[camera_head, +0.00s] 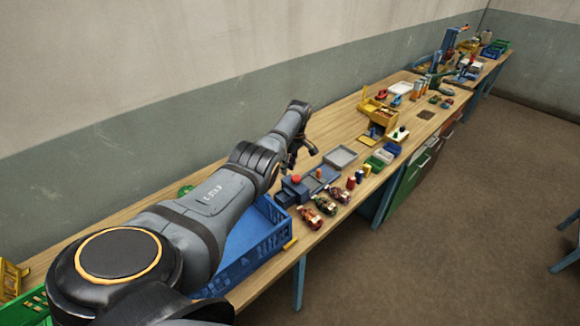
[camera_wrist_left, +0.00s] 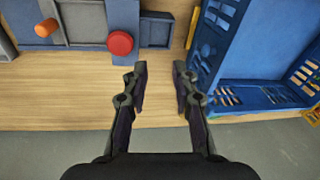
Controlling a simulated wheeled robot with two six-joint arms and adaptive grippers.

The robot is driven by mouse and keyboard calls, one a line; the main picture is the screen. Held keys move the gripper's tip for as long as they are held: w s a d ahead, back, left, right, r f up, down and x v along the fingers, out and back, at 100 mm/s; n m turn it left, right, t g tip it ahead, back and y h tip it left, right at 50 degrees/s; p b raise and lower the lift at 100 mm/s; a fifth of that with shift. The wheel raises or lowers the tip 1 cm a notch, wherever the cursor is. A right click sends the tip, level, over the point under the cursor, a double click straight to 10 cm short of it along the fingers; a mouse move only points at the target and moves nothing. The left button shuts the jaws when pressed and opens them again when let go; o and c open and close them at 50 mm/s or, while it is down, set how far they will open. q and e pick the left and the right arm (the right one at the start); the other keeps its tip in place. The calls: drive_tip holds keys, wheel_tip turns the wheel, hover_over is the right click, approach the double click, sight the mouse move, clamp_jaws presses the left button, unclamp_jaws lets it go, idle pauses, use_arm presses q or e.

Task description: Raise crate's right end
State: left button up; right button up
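The blue crate (camera_head: 243,262) sits on the wooden bench, partly hidden behind my left arm. A yellow piece (camera_head: 290,243) shows at its right front corner. In the left wrist view the crate (camera_wrist_left: 233,50) fills the right side, with a slotted wall and a yellow strip (camera_wrist_left: 193,28) along its near end. My left gripper (camera_head: 303,152) is above the bench, beyond the crate's right end. In the left wrist view its two fingers (camera_wrist_left: 159,68) are apart with bare bench between them, beside the crate and not around it. My right gripper is not in view.
A blue-grey device with a red button (camera_wrist_left: 120,43) stands close to the left gripper; it also shows in the head view (camera_head: 295,187). The wall runs behind.

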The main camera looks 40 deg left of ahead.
use_arm(q)
drive_tip(key=shift+w, duration=0.2)
drive_tip(key=shift+s+r, duration=0.1)
drive_tip(key=shift+s, duration=0.1)
drive_tip(key=shift+r, duration=0.1)
wheel_tip(320, 180, up, 12)
drive_tip(key=w+d, duration=0.1)
drive_tip(key=shift+w, duration=0.25)
idle(0.5)
